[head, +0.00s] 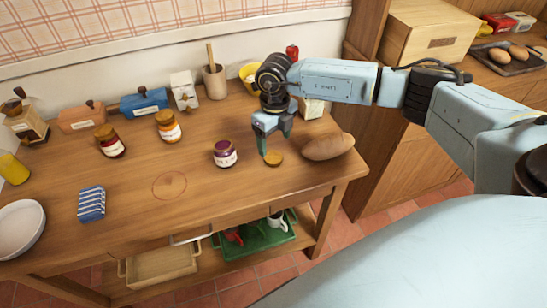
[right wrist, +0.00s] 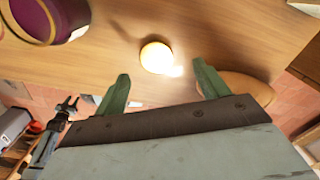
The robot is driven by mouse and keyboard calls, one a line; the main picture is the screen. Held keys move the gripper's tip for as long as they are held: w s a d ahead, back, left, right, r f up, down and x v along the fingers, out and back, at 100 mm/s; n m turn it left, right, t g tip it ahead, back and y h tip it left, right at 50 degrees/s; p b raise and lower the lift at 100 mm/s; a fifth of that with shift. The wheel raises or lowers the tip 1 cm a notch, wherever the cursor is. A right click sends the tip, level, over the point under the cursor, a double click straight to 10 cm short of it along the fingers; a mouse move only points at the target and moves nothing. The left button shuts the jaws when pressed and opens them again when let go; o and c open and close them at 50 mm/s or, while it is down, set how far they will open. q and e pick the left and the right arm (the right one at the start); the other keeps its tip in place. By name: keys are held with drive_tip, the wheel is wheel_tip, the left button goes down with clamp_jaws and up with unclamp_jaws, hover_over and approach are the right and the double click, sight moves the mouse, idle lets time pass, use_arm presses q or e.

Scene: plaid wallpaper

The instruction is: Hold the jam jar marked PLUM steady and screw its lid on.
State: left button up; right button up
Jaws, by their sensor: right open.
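A jar with purple contents and a white label (head: 225,154) stands upright on the wooden table, its top showing purple; the label is too small to read. A round golden lid (head: 273,158) lies flat on the table to its right. In the right wrist view the lid (right wrist: 156,57) shows bright beyond the fingertips, and part of the purple jar (right wrist: 62,14) shows at the top left. My right gripper (head: 275,146) points down, open and empty, just above and beside the lid. My left gripper is not seen in the head view.
A brown loaf-shaped thing (head: 328,146) lies close to the right of the lid. A red jar (head: 110,141) and an orange jar (head: 168,126) stand to the left. A blue striped sponge-like block (head: 91,204) lies in front. The table's front middle is clear.

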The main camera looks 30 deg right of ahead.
sight(274, 157)
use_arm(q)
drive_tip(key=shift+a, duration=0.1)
use_arm(e)
drive_tip(key=shift+f, duration=0.1)
drive_tip(key=f, duration=0.4)
drive_tip(key=shift+s+a+f, duration=0.1)
drive_tip(key=shift+a+f, duration=0.15)
drive_tip(key=shift+a, duration=0.1)
drive_tip(key=shift+f+b, duration=0.3)
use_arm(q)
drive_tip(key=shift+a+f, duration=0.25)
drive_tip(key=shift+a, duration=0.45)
use_arm(e)
drive_tip(key=c, duration=1)
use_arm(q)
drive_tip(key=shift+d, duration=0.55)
